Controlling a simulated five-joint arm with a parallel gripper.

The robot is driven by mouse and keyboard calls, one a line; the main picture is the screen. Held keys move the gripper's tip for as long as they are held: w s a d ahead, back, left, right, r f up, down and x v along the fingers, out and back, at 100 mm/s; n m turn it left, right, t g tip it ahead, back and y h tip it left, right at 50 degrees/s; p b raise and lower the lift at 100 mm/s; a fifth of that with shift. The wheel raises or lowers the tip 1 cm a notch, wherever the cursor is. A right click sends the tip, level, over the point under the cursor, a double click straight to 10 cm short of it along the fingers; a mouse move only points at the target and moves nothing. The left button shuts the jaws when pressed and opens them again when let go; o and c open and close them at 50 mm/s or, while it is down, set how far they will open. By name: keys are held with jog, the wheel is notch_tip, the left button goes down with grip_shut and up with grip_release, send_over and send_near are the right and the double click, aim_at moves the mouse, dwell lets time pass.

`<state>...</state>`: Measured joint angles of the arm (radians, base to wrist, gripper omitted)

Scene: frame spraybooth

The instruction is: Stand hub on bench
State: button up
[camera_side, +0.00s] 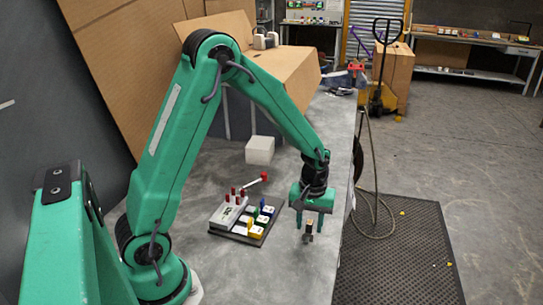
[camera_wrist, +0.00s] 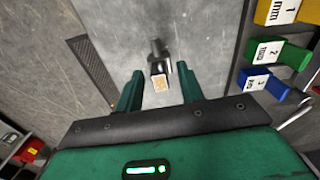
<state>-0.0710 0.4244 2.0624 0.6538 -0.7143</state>
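A small dark piece with a tan, squarish end, seemingly the hub (camera_wrist: 160,69), shows between my two fingers in the wrist view. A gap shows on each side of it. In the side view the hub (camera_side: 308,229) is small, just below and between the fingertips, near the right edge of the grey bench (camera_side: 284,272). Whether it stands upright, and whether it touches the bench, I cannot tell. My gripper (camera_side: 310,222) points down with its green fingers apart. In the wrist view my gripper (camera_wrist: 159,88) is open around the hub, not touching its sides.
A grey tray (camera_side: 223,215) with coloured numbered blocks and red-topped pins sits left of my gripper. A white block (camera_side: 260,150) stands behind it. A cardboard box (camera_side: 286,72) is at the back. The bench ends just right of my gripper; a black floor mat (camera_side: 400,250) lies beyond.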

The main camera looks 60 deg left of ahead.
aim_at(310, 222)
notch_tip(310, 222, up, 12)
dwell(0.6)
dwell(0.5)
jog(key=s+d+r+m+t, duration=0.1)
jog(key=s+r+m, duration=0.3)
jog(key=s, duration=0.4)
jog(key=s+d+r+m+t, duration=0.1)
jog(key=s+r+m+t, duration=0.3)
jog(key=s, duration=0.5)
jog(key=shift+d+r+m+t, duration=0.3)
jog(key=shift+d+r+m, duration=0.15)
jog(key=shift+r, duration=0.25)
jog(key=shift+s, duration=0.1)
dwell(0.4)
